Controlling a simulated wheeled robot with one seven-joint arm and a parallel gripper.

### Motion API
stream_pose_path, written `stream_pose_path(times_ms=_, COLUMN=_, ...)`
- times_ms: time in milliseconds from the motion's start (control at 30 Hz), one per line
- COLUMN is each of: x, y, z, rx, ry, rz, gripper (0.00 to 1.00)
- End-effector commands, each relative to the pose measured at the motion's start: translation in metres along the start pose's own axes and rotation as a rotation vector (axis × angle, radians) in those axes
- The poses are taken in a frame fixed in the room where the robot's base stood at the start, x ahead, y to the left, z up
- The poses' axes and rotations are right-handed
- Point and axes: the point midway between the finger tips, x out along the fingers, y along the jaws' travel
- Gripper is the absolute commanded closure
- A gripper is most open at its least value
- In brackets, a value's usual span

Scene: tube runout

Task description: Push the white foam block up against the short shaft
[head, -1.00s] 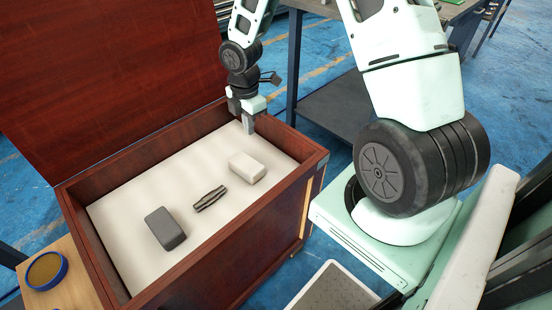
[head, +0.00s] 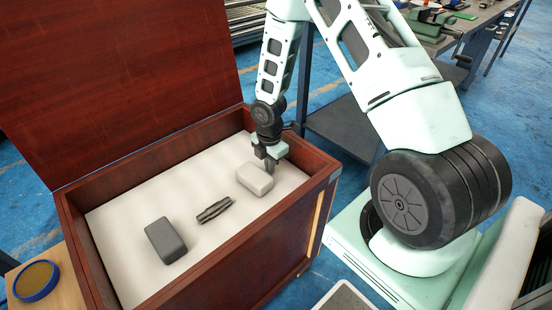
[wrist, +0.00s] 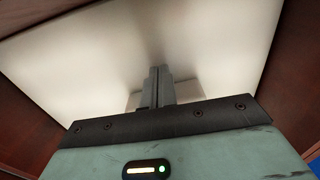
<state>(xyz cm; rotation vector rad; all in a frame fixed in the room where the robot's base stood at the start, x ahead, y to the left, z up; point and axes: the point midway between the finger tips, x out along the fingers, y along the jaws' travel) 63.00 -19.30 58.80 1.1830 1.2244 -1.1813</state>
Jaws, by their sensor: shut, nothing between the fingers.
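The white foam block (head: 255,180) lies on the pale floor of the open wooden chest, toward its right end. The short dark metal shaft (head: 214,210) lies to the left of the block, with a gap of bare floor between them. My gripper (head: 270,168) is shut and empty, down in the chest at the block's far right side. I cannot tell whether its fingertips touch the block. In the wrist view the shut fingers (wrist: 157,86) hide the middle of the block, and its pale edges (wrist: 186,92) show on either side of them.
A dark grey block (head: 165,241) lies on the chest floor to the left of the shaft. The chest's wooden walls (head: 262,222) surround the pale floor. A blue-rimmed round dish (head: 37,281) stands outside on a wooden surface at lower left.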

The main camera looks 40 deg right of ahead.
Motion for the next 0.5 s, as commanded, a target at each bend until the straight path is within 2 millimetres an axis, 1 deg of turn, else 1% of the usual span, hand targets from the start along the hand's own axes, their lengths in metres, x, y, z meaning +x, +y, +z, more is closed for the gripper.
stream_pose_path(times_ms=100, x=0.0007, y=-0.0007, z=-0.0096, rx=-0.001, ry=-0.001, rz=-0.002, gripper=1.0)
stream_pose_path(times_ms=200, x=0.0004, y=-0.0009, z=-0.0131, rx=0.001, ry=0.0, rz=-0.002, gripper=1.0)
stream_pose_path(times_ms=500, x=0.0001, y=-0.0009, z=-0.014, rx=0.002, ry=0.0, rz=-0.002, gripper=1.0)
